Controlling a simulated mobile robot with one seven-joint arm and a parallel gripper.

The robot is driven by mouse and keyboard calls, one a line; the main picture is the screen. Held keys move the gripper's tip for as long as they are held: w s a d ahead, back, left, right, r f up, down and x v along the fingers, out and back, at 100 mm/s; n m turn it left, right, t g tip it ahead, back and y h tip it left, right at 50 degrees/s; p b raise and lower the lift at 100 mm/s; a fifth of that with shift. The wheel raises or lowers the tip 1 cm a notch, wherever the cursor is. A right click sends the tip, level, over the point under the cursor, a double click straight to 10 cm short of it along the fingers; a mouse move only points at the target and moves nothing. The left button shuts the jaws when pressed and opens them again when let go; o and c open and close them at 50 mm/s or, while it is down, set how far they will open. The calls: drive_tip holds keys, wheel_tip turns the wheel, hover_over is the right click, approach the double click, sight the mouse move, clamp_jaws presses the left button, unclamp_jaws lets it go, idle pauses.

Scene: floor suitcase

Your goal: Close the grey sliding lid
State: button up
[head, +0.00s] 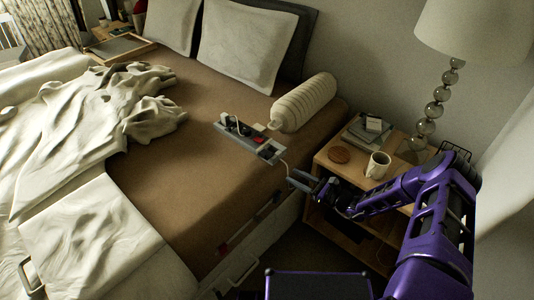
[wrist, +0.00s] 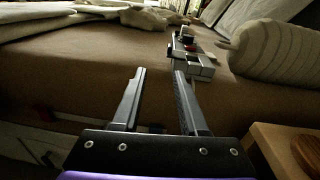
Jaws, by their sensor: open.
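A long narrow grey case (head: 235,135) lies on the brown bed cover near the bed's right edge. It holds dark and red items. The case also shows in the wrist view (wrist: 199,68), beyond my fingertips. I cannot tell clearly which part of it is the grey sliding lid. A thin pale cord or strap hangs from its near right end. My gripper (head: 295,180) is open and empty, in front of the case's near end and beside the bed edge. In the wrist view both fingers (wrist: 157,73) stand apart, with nothing between them.
A ribbed cream bolster (head: 304,102) lies right behind the case. A wooden nightstand (head: 322,158) on the right holds a mug (head: 377,165), a round brown coaster (head: 340,155), books (head: 362,133) and a lamp (head: 437,100). Crumpled bedding (head: 90,120) covers the left; the brown cover between is clear.

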drive_tip(key=m+t, duration=0.1)
drive_tip(key=b, duration=0.2)
approach(263, 153)
drive_tip(key=x, duration=1)
drive_tip(key=shift+a, duration=0.1)
drive_tip(key=shift+s, duration=0.1)
clamp_jaws()
idle(0.9)
